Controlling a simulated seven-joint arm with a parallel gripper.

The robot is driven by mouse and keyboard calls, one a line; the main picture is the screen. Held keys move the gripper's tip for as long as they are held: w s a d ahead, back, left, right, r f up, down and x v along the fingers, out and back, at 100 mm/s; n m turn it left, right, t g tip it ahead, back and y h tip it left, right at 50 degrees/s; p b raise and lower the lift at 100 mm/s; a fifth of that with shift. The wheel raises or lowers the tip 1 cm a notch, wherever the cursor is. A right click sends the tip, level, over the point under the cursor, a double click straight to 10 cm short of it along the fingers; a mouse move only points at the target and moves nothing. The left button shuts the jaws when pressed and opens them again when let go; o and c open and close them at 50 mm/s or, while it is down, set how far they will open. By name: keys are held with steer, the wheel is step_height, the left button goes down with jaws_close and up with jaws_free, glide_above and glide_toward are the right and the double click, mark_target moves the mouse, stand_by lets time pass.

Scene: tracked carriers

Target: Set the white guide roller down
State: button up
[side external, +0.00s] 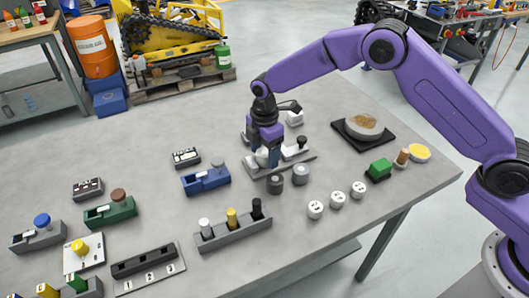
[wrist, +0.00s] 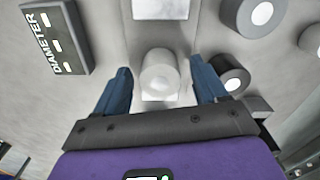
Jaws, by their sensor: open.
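The white guide roller (wrist: 160,72) stands upright on a pale pad, between my finger tips in the wrist view. In the side view the roller (side external: 262,158) is partly hidden by my fingers, at the left part of a grey fixture plate (side external: 263,173). My gripper (wrist: 161,68) is open, with a blue finger on each side of the roller and a visible gap to each. In the side view my gripper (side external: 264,156) is low over the plate.
A black-knobbed part (side external: 301,143) is right of my gripper. A blue carrier (side external: 207,181) and a labelled DIAMETER block (wrist: 56,38) lie to the left.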

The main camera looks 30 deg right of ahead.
mark_target(264, 152)
step_height(264, 152, up, 12)
steer(key=shift+f, duration=0.15)
stand_by(0.3)
steer(key=s+d+r+m, duration=0.2)
steer(key=s+d+r, duration=0.1)
steer(key=s, duration=0.6)
steer(key=s+d+r+m, duration=0.2)
steer(key=s+d+r, duration=0.1)
steer(key=s, duration=0.6)
steer(key=s+d+f+m, duration=0.1)
steer(key=s+d, duration=0.6)
steer(key=s, duration=0.3)
steer(key=s+d+f+m, duration=0.1)
steer(key=s+d+m, duration=0.1)
steer(key=s+d, duration=0.6)
steer(key=shift+s+d+m, duration=0.25)
steer(key=shift+s+m, duration=0.05)
steer(key=shift+s, duration=0.55)
